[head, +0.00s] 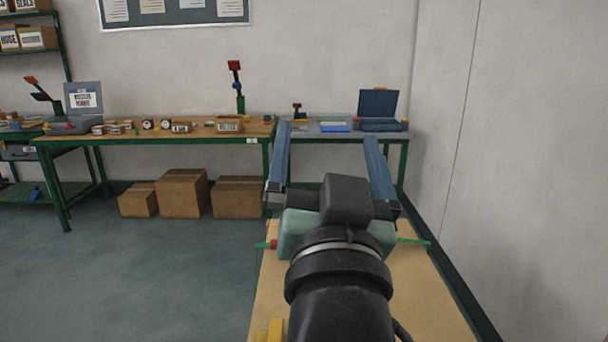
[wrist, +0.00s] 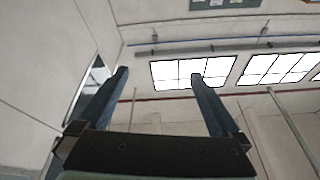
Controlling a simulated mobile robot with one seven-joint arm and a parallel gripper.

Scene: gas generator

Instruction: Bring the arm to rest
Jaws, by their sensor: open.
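My gripper (head: 327,145) is in the middle of the head view, pointing away from me, with its two blue fingers spread wide and nothing between them. My black arm runs up from the bottom of the head view to it. In the wrist view my gripper (wrist: 160,80) also shows its fingers apart and empty, against the wall and bright windows (wrist: 193,72). My gripper and arm hide part of the wooden table top (head: 430,300) below and of what lies on it.
A green-legged workbench (head: 150,140) with small boxes and parts stands at the back left. A grey bench (head: 335,135) with an open dark laptop-like case (head: 378,105) stands behind my gripper. Cardboard boxes (head: 182,193) sit on the floor. A wall (head: 520,170) is close on the right. The left floor is clear.

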